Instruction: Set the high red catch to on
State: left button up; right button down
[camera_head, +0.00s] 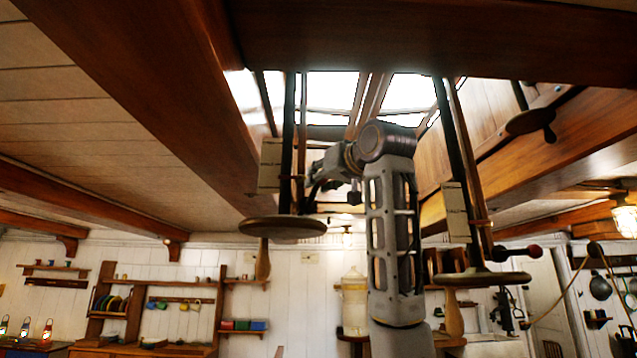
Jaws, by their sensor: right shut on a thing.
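A red knob (533,251) sits at the end of a short dark lever beside the right hanging post, above that post's round wooden disc; I cannot tell whether this is the high red catch. My right arm rises through the middle of the view and bends left at the top. My right gripper (318,188) is beside the left hanging post (287,150), near its thin wooden rod, well left of the red knob. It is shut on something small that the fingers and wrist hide. No red shows at the fingers. My left gripper is not in view.
Round wooden discs (283,227) and (483,278) hang low on the two posts. A thick beam (430,40) crosses above, under a bright skylight (330,95). Shelves (165,283) line the far wall. A lamp (625,217) hangs at the right.

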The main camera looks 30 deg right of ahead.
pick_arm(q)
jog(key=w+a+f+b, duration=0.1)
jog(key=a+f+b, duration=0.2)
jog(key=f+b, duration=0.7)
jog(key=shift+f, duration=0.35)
pick_arm(e)
notch_tip(320, 180, down, 6)
jog(key=s+d+m+t+h, duration=0.1)
jog(key=d+m+t+h, duration=0.2)
jog(key=m+h, duration=0.4)
jog(key=m, duration=0.8)
jog(key=shift+s+m, duration=0.35)
jog(key=shift+m, duration=0.05)
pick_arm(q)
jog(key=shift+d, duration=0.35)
pick_arm(e)
jog(key=c, duration=1.1)
grip_release()
jog(key=shift+s, duration=0.1)
jog(key=shift+o, duration=0.2)
